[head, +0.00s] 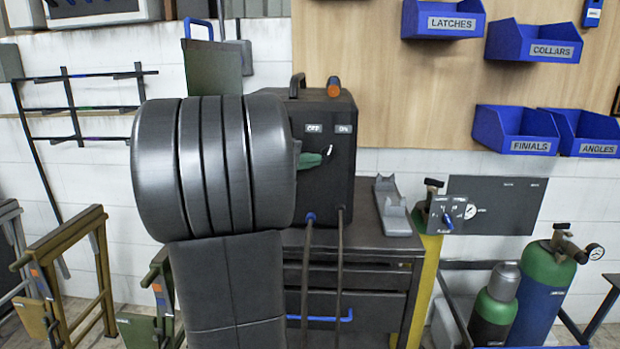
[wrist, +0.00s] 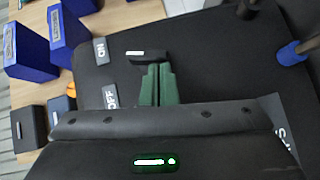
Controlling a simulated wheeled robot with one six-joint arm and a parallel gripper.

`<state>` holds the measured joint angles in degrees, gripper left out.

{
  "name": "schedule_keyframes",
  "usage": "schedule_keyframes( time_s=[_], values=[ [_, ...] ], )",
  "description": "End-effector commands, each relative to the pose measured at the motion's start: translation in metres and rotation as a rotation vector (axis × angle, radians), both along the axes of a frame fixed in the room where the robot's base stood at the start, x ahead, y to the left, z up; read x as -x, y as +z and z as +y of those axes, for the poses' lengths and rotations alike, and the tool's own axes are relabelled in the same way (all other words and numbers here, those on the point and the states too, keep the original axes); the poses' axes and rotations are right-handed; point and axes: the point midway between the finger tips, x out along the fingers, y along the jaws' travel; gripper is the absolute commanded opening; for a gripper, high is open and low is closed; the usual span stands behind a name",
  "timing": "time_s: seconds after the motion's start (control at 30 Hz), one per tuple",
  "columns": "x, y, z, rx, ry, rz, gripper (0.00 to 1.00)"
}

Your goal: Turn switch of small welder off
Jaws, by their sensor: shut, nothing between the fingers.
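The small welder (head: 325,185) is a dark box on a dark cabinet, with an orange lamp (head: 334,87) on top. Its front carries an OFF label (head: 314,128) at left and an ON label (head: 344,129) at right. Below them is the black switch (wrist: 150,54) with a white mark, which in the head view appears to point up and right toward ON. My gripper (head: 326,155) has green fingers, shut and empty, just at the switch. In the wrist view the fingertips (wrist: 157,67) are right beside the switch; I cannot tell whether they touch it.
Two cables (head: 306,270) hang from the welder's lower front. A grey bracket (head: 397,212) lies on the cabinet (head: 375,240) to the right. Gas cylinders (head: 548,272) stand at the far right. Blue bins (head: 515,130) hang on the wall panel. My arm hides the welder's left side.

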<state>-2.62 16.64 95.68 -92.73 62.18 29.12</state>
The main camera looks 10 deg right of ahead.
Motion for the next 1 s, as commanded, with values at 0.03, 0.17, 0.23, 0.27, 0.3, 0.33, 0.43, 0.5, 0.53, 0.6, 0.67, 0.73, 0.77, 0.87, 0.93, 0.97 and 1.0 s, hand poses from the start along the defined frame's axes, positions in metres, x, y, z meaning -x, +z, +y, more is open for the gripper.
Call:
schedule_keyframes(
  time_s=[0.03,0.17,0.23,0.27,0.3,0.33,0.43,0.5,0.53,0.6,0.67,0.73,0.77,0.87,0.93,0.97,1.0],
  values=[
    [0.000,-0.012,-0.001,0.032,0.000,0.008,0.00],
    [0.001,-0.015,-0.002,0.120,-0.002,0.033,0.00],
    [0.001,-0.017,-0.002,0.168,-0.002,0.047,0.00],
    [0.001,-0.018,-0.003,0.190,-0.002,0.053,0.00],
    [0.001,-0.019,-0.003,0.219,-0.002,0.061,0.00],
    [0.001,-0.020,-0.004,0.239,-0.002,0.068,0.00],
    [0.002,-0.022,-0.005,0.313,-0.002,0.088,0.00],
    [0.002,-0.024,-0.006,0.365,-0.003,0.103,0.00],
    [0.002,-0.025,-0.006,0.388,-0.003,0.109,0.00],
    [0.002,-0.027,-0.007,0.441,-0.003,0.125,0.00],
    [0.003,-0.028,-0.009,0.487,-0.004,0.138,0.00],
    [0.003,-0.029,-0.010,0.541,-0.004,0.154,0.00],
    [0.003,-0.030,-0.010,0.562,-0.003,0.161,0.00],
    [0.004,-0.030,-0.012,0.632,-0.004,0.181,0.00],
    [0.004,-0.030,-0.014,0.680,-0.004,0.195,0.00],
    [0.005,-0.031,-0.014,0.697,-0.004,0.200,0.00],
    [0.005,-0.031,-0.015,0.721,-0.003,0.207,0.00]
  ],
)
